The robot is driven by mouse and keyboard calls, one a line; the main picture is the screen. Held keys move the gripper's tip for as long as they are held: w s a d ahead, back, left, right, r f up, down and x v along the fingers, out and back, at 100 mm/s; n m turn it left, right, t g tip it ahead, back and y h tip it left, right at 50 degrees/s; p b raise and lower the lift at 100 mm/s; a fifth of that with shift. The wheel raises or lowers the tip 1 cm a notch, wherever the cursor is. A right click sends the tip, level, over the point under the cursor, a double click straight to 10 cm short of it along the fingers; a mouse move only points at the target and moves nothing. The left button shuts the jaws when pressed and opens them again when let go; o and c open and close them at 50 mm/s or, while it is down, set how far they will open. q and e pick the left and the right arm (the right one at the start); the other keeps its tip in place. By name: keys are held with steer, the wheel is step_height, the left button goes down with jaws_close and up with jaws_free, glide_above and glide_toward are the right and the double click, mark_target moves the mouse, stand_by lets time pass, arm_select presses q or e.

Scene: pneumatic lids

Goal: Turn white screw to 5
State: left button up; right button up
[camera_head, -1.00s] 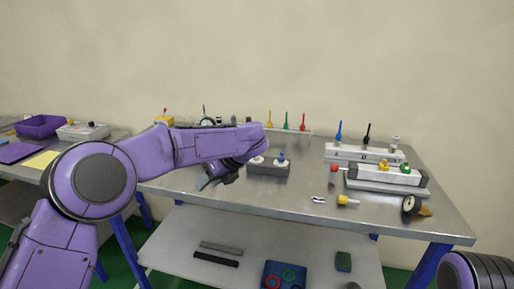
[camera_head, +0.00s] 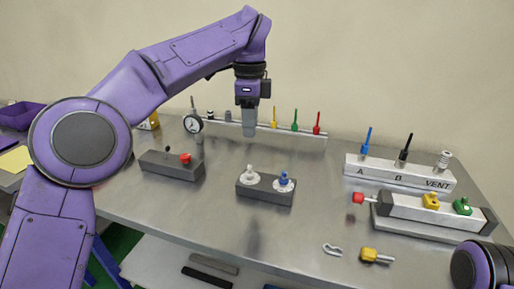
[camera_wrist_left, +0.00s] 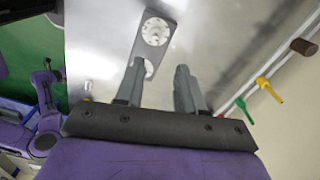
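The white screw (camera_head: 251,174) stands upright at the left end of a dark grey block (camera_head: 262,193), with a white dial at its base. A blue screw (camera_head: 284,182) stands at the block's right end. My left gripper (camera_head: 250,131) points down in the air above and behind the block, apart from it. In the left wrist view, its two fingers (camera_wrist_left: 160,82) are spread with nothing between them. The white screw's dial (camera_wrist_left: 155,31) shows beyond the fingertips there; its numbers are too small to read. My right gripper is out of view.
Another grey block with a red knob (camera_head: 185,158) lies to the left. A gauge (camera_head: 193,124) and a rail of coloured tools (camera_head: 295,127) stand behind. A white A/B/VENT manifold (camera_head: 400,175) and a cylinder with a red tip (camera_head: 358,197) are at right.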

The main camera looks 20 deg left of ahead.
mark_target(250, 166)
arm_select(q)
steer(key=f, duration=0.1)
steer(key=s+f+b, duration=0.1)
steer(key=f+b, duration=0.1)
steer(key=f, duration=0.1)
steer(key=shift+s, duration=0.3)
steer(key=f, duration=0.5)
steer(key=shift+w+f+b, duration=0.35)
steer(key=shift+w+f, duration=0.05)
steer(key=shift+s, duration=0.2)
steer(key=shift+f, duration=0.1)
jaws_close()
